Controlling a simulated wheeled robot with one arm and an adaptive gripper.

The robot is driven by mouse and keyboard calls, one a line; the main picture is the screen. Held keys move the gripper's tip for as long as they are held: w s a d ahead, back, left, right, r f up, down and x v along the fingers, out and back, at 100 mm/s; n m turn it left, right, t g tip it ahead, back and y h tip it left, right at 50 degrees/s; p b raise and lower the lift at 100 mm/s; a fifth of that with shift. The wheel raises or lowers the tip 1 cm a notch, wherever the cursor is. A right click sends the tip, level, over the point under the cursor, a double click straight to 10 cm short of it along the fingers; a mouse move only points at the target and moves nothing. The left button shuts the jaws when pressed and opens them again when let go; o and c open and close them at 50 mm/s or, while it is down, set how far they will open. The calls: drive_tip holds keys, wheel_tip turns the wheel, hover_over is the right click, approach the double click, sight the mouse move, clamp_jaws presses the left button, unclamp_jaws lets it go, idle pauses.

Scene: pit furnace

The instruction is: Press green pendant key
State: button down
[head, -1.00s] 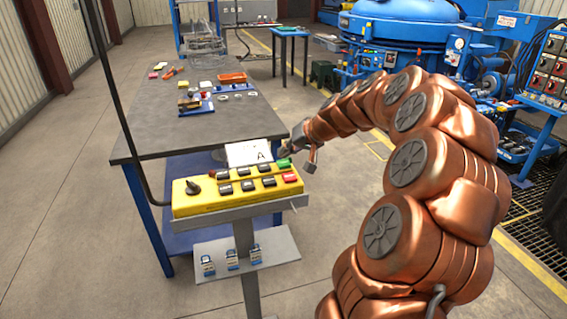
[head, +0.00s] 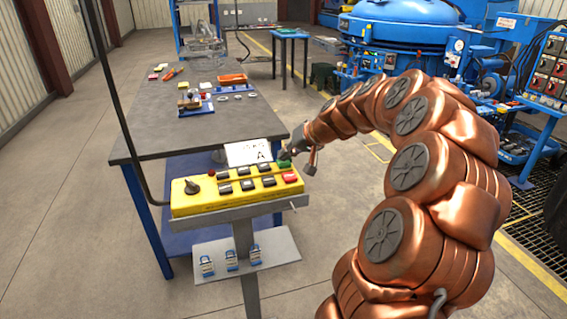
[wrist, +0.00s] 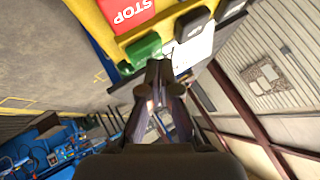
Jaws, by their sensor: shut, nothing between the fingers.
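The yellow pendant (head: 200,204) lies on a grey stand in the head view, with a dark knob at its left and two rows of keys. The green key (head: 285,164) is at its far right end, behind the red key (head: 290,177). In the wrist view the green key (wrist: 144,48) is next to the red STOP key (wrist: 124,11). My gripper (wrist: 159,68) is shut and empty, its fingertips right beside the green key. In the head view my gripper (head: 286,155) is at the key's far edge. I cannot tell whether it touches the key.
A white card marked A (head: 245,153) stands behind the pendant. A grey workbench (head: 190,131) with small parts and an orange tray (head: 232,78) is beyond it.

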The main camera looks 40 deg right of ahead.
sight(286, 162)
drive_tip(key=shift+f+b, duration=0.3)
drive_tip(key=shift+f, duration=0.1)
idle(0.3)
drive_tip(key=shift+r, duration=0.9)
drive_tip(key=shift+r+p, duration=0.95)
drive_tip(key=shift+r, duration=1.55)
